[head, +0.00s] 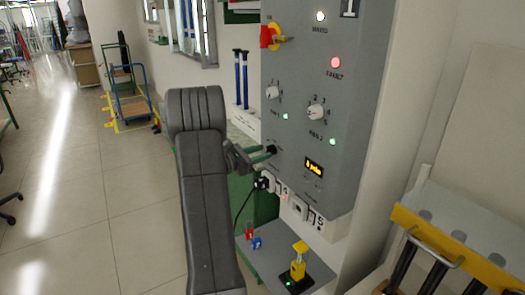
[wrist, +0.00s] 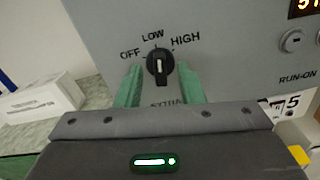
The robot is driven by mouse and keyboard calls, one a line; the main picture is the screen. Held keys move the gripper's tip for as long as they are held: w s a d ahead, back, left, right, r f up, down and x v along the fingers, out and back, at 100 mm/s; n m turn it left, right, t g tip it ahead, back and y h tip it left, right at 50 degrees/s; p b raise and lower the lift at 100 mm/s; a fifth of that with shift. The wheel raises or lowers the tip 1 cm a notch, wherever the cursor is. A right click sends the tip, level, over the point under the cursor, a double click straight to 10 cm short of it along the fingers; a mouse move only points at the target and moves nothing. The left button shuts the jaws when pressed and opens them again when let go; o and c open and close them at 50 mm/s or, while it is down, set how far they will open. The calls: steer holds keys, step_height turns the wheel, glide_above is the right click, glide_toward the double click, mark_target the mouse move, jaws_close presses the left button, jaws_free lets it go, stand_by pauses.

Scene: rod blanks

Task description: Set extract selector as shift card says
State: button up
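The extract selector (wrist: 159,66) is a black knob with a white mark on the grey panel, labelled OFF, LOW and HIGH. Its mark points about straight up, near LOW. The label under it is partly hidden by my gripper. My gripper (wrist: 160,82) is open, its green fingers on either side of the knob's lower part with a gap on each side. In the head view, my gripper (head: 264,154) is at the panel's lower left, and the selector (head: 271,149) shows dark at the fingertips. I cannot make out a shift card.
The grey panel (head: 345,130) also carries a red-yellow switch (head: 272,36), two fan knobs (head: 316,111), a lit red fault lamp (head: 336,62) and an amber display (head: 314,167). Sockets, a cable and a shelf with a yellow device (head: 298,264) are below. A yellow-edged rack (head: 440,240) stands right.

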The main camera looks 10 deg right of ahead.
steer(key=shift+w+d, duration=0.25)
steer(key=shift+d, duration=0.35)
jaws_close()
steer(key=shift+n, duration=1)
jaws_free()
steer(key=shift+a, duration=0.15)
